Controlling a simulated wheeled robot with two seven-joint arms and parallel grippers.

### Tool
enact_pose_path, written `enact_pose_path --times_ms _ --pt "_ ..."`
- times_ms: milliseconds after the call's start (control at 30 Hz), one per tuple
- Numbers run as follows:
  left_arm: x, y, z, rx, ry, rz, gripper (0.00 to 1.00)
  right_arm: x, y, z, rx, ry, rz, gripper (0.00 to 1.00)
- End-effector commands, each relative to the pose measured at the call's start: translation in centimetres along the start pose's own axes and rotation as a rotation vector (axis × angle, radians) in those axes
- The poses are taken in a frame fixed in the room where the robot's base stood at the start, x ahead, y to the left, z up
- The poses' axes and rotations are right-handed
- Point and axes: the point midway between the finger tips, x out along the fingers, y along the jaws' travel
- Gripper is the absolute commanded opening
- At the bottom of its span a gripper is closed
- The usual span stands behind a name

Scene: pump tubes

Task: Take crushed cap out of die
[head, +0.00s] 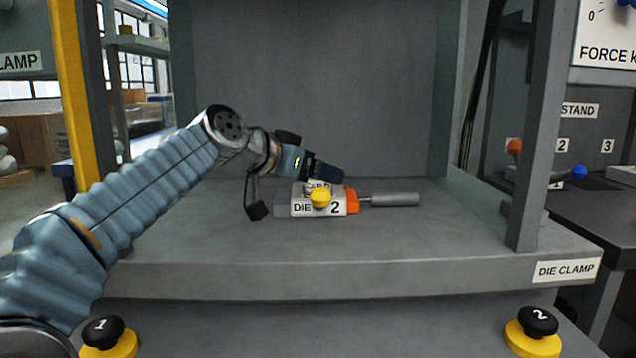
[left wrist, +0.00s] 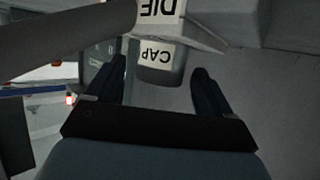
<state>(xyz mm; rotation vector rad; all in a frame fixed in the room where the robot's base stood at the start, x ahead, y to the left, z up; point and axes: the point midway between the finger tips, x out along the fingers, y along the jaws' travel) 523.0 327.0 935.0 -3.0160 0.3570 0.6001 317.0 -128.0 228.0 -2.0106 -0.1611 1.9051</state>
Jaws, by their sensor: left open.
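The die (head: 283,207) is a grey block labelled "DIE 2" with an orange end, a yellow knob and a grey rod handle on the right. It lies on the shelf of the die clamp. The crushed cap (left wrist: 158,72) is a short grey piece with a white "CAP" label, at the die (left wrist: 200,32) in the left wrist view. In the head view it is mostly hidden by the yellow knob and my gripper. My left gripper (head: 326,173) is just above the die. In the left wrist view its open fingers (left wrist: 159,68) stand on both sides of the cap, apart from it.
The grey shelf (head: 400,255) is clear around the die. A post (head: 537,120) stands at its right front. Yellow-based black buttons 1 (head: 103,331) and 2 (head: 538,322) sit below the front edge. A stand with orange and blue knobs is at right.

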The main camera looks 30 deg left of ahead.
Motion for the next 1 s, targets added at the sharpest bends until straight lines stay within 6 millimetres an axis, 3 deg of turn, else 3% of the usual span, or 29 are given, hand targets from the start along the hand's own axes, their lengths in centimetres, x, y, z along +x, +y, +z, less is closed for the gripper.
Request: enact_pose_path --times_ms 133,567,833,1000 --pt "0.0 0.0 0.0 0.0 0.0 0.0 0.79 0.0 0.0 0.0 0.0 0.0 0.0 0.43" --pt "-0.1 0.0 0.0 0.0 0.0 0.0 0.13 0.0 0.0 0.0 0.0 0.0 0.0 0.43" --pt "-0.2 0.0 -0.4 0.0 0.002 0.0 0.12 -0.2 -0.1 0.0 0.0 0.0 0.0 0.43" --pt "-1.3 0.0 -3.2 0.001 0.004 0.001 0.12 -1.6 -0.4 -0.1 0.001 0.003 0.002 0.43"
